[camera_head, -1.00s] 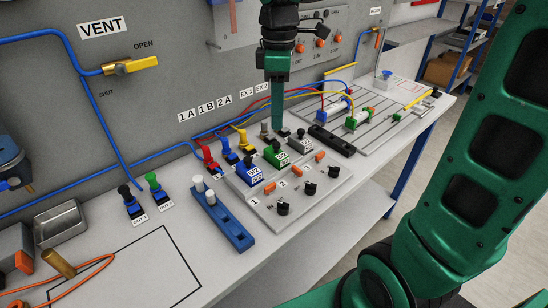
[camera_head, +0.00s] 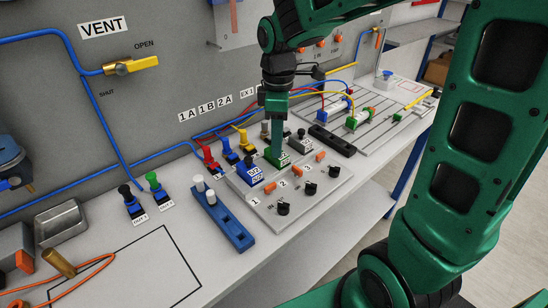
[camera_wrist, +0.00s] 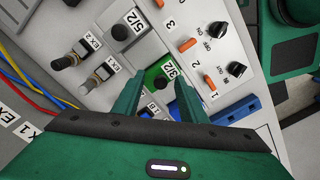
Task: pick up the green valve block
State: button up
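The green valve block (camera_head: 277,157), labelled 3/2, sits on the grey valve panel (camera_head: 262,206), between the blue valve block (camera_head: 250,173) and the grey valve block (camera_head: 300,146). My gripper (camera_head: 276,147) points down just above the green block in the head view. In the wrist view my gripper (camera_wrist: 158,82) is open. Its two fingers are spread to either side of the green block (camera_wrist: 156,72), with nothing held. Whether the fingertips reach below the block's top cannot be told.
Coloured fittings (camera_head: 210,160) with hoses stand close behind the blocks. Orange switches (camera_head: 296,171) and black knobs (camera_head: 309,188) line the panel's front. A blue rack (camera_head: 232,229) lies to the left. A black rail (camera_head: 330,141) lies to the right.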

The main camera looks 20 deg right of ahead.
grip_shut()
jog(key=shift+r, duration=0.15)
jog(key=shift+r, duration=0.55)
notch_tip(320, 180, up, 3)
jog(key=shift+f, duration=0.2)
jog(key=s+a+r, duration=0.6)
jog(key=a+r, duration=0.3)
jog(key=r, duration=0.2)
jog(key=shift+s+a, duration=0.25)
jog(key=shift+a, duration=0.1)
dwell(0.3)
